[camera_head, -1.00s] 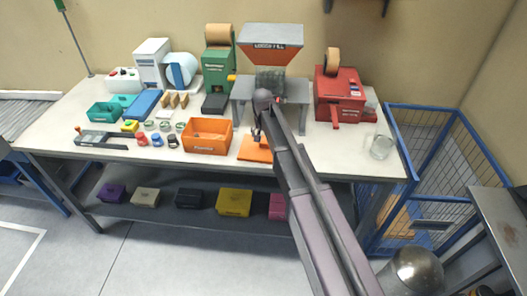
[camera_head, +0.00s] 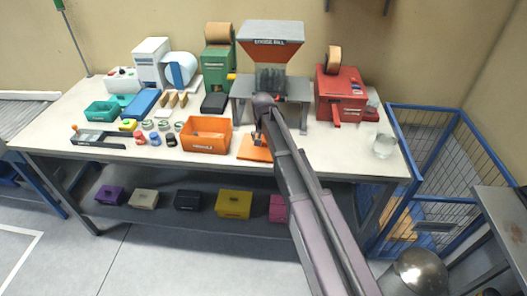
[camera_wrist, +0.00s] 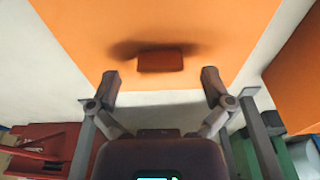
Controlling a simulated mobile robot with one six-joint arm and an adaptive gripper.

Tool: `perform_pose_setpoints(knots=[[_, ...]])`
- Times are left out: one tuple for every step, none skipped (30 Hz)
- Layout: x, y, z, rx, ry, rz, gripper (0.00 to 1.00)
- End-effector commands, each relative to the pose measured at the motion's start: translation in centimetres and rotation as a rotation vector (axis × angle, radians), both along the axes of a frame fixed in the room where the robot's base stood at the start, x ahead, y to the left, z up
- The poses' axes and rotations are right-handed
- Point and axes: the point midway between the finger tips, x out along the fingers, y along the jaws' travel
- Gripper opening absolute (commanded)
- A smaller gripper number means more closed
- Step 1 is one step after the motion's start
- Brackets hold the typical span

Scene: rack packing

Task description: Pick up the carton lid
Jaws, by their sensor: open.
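The carton lid (camera_head: 254,153) is a flat orange panel lying on the table's front edge, right of the orange carton. In the wrist view the lid (camera_wrist: 220,25) fills the upper middle, with a small raised orange handle (camera_wrist: 161,61) on it. My gripper (camera_wrist: 161,79) is open and empty over the lid. Its two fingers stand apart to either side of the handle, just short of it in the picture. I cannot tell the exact height gap. In the head view my arm hides part of the lid.
The open orange carton (camera_head: 206,136) stands just left of the lid. A hopper machine (camera_head: 271,45) is behind, a red machine (camera_head: 340,95) to the right, and a glass jar (camera_head: 383,147) at the right end. Small jars and trays fill the left side.

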Motion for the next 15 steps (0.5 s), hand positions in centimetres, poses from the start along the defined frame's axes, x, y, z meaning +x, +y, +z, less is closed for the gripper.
perform_pose_setpoints(knots=[[0.1,0.0,-0.8,0.0,0.0,0.0,1.0],[0.1,0.0,-1.0,0.0,0.0,0.0,1.0],[0.2,0.0,-1.2,0.0,0.0,0.0,1.0],[0.2,0.0,-1.4,0.0,0.0,0.0,1.0],[0.2,0.0,-1.5,0.0,0.0,0.0,1.0],[0.2,0.0,-1.7,0.0,0.0,0.0,1.0],[0.2,0.0,-1.7,0.0,0.0,0.0,1.0],[0.3,0.0,-1.8,0.0,0.0,0.0,1.0],[0.3,0.0,-1.9,0.0,0.0,0.0,1.0],[0.3,0.0,-1.9,0.0,0.0,0.0,1.0],[0.3,0.0,-1.9,0.0,0.0,0.0,1.0],[0.3,-0.1,-1.9,0.0,0.0,0.0,1.0],[0.3,-0.1,-1.9,0.0,0.0,0.0,1.0],[0.3,-0.1,-1.9,0.0,0.0,0.0,1.0],[0.3,-0.1,-1.8,0.0,0.0,0.0,1.0]])
